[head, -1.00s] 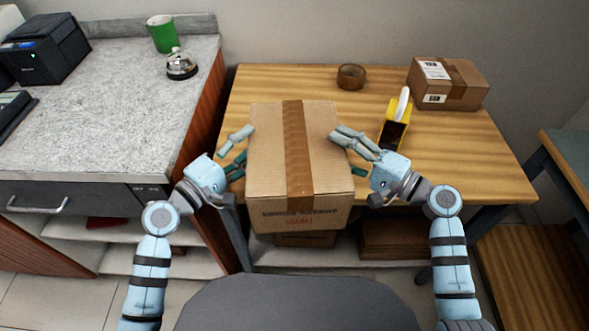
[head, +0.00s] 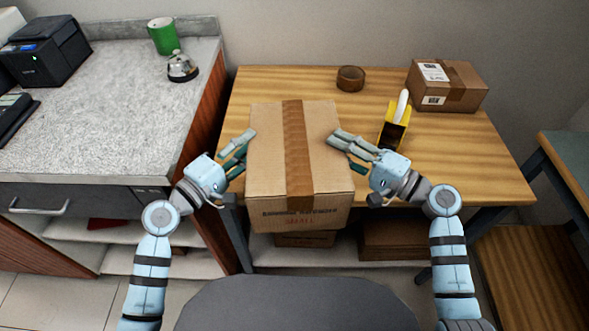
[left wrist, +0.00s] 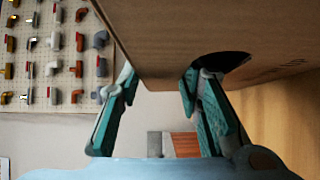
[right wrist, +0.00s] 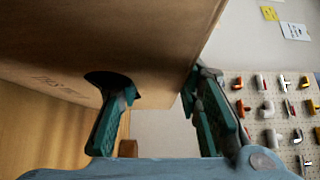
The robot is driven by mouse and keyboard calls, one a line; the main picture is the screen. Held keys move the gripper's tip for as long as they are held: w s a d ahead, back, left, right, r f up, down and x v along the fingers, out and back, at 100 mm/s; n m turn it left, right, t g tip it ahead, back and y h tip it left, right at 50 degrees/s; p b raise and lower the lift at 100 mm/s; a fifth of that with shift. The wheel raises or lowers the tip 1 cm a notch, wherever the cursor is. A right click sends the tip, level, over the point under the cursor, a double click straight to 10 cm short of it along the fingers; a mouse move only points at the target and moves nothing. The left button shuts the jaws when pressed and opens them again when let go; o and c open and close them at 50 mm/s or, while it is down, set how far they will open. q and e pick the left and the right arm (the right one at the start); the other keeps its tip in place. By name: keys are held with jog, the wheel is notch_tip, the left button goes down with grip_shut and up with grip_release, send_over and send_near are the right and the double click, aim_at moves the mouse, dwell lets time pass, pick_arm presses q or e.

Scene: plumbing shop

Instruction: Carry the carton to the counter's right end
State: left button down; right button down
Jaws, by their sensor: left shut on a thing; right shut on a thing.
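The brown carton (head: 270,150), with a tape strip along its top and printing on its front, is at the near edge of the wooden table. My left gripper (head: 241,150) is shut on its left side; in the left wrist view one finger goes into a dark hand hole (left wrist: 222,66) and the other is outside the wall. My right gripper (head: 338,142) is shut on its right side in the same way, at the hand hole (right wrist: 108,80). The grey counter (head: 130,110) stands to the left, its right end beside the table. The carton's underside is hidden in the head view.
The wooden table (head: 450,150) holds a tape roll (head: 350,78), a yellow tape dispenser (head: 394,130) and a smaller box (head: 447,86). On the counter are a green cup (head: 162,36), a bell (head: 182,67) and a black printer (head: 45,50). The counter's near right part is clear.

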notch_tip(320, 180, up, 4)
jog(key=p, duration=0.3)
jog(key=shift+r, duration=0.25)
jog(key=shift+f, duration=0.2)
